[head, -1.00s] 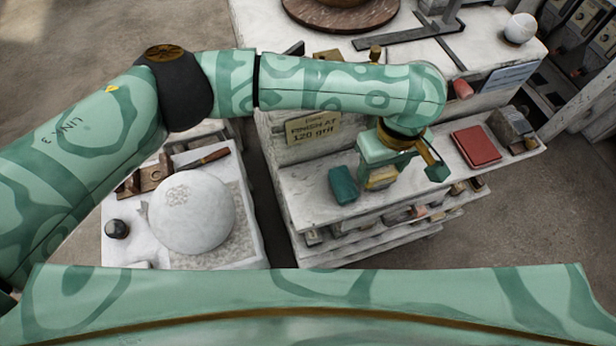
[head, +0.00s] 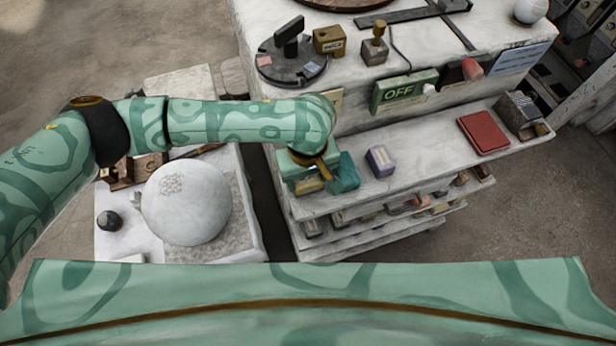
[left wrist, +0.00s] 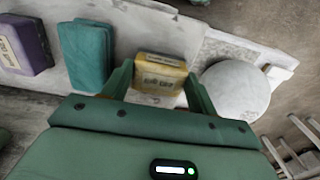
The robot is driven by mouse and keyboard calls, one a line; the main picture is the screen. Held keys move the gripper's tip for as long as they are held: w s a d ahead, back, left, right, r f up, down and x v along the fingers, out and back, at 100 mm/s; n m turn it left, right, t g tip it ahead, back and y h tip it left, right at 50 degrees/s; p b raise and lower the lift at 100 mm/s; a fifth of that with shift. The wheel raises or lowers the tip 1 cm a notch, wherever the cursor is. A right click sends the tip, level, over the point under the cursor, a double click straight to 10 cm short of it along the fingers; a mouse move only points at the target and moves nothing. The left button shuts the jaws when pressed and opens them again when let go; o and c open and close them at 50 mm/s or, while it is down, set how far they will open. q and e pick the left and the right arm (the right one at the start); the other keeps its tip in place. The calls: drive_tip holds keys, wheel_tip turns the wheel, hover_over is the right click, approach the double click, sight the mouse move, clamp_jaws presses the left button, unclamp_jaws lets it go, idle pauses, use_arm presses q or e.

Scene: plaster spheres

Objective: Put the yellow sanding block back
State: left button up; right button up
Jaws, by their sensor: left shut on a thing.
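My left gripper (head: 306,172) is shut on the yellow sanding block (left wrist: 160,72), whose labelled face shows between the fingers in the left wrist view. In the head view the yellow block (head: 310,186) shows partly below the gripper, at the left end of the white top shelf (head: 425,163). I cannot tell whether it touches the shelf. A teal block (head: 347,172) stands just right of the gripper; it also shows in the left wrist view (left wrist: 86,55). A purple block (head: 380,160) stands further right on the shelf. My right gripper is not in view.
A red pad (head: 483,133) and a grey block (head: 519,112) lie toward the shelf's right end. Lower shelves hold several small items. A white sphere (head: 186,203) stands on a low table at left. The shelf between purple block and red pad is clear.

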sight(308, 180)
use_arm(q)
drive_tip(key=shift+f, duration=0.1)
drive_tip(key=o, duration=1)
drive_tip(key=shift+o, duration=0.2)
wheel_tip(308, 180, up, 12)
drive_tip(key=p, duration=0.4)
drive_tip(key=shift+p, duration=0.35)
